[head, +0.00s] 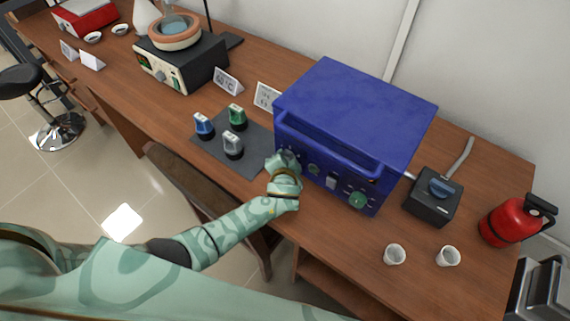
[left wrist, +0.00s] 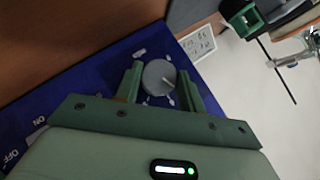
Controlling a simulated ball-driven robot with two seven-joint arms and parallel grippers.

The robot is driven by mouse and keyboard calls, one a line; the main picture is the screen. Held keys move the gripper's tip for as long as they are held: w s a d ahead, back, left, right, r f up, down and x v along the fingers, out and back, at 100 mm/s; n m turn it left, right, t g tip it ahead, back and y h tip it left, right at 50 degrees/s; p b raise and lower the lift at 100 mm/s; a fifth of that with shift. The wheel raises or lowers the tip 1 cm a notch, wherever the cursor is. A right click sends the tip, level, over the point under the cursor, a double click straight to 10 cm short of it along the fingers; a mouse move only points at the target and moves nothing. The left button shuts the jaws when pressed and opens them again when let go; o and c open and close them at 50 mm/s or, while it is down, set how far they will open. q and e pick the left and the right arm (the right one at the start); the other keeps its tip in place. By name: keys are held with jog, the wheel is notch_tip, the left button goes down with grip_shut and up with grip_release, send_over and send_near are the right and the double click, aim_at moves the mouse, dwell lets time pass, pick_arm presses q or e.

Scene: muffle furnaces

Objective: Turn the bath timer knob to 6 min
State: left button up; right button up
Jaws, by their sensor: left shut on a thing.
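The blue box (head: 350,110) stands on the bench with a row of controls along its front panel. My left gripper (head: 284,160) is at the left end of that panel and hides the control there in the head view. In the left wrist view a round grey knob (left wrist: 158,76) with a pale pointer line sits between the two green fingers of my left gripper (left wrist: 160,84), which is shut on it. The marks around the knob are too small to read. A green knob (head: 358,200) is at the panel's right end. My right gripper is not in view.
A dark mat (head: 215,155) with several small knobbed items lies left of the box. A black device with a blue dial (head: 440,188), two white cups (head: 394,255) and a red extinguisher (head: 508,222) stand to its right. A heating bath (head: 180,65) stands further back left.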

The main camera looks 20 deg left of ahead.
pick_arm(q)
jog(key=f+m+t+y+b, duration=0.1)
jog(key=b, duration=0.1)
jog(key=shift+s+d+b, duration=0.1)
jog(key=shift+b, duration=0.25)
jog(key=shift+r+m+t+y+b, duration=0.3)
jog(key=shift+m+t+y+b, duration=0.3)
jog(key=shift+b, duration=0.45)
jog(key=o, duration=1)
jog(key=shift+d, duration=0.1)
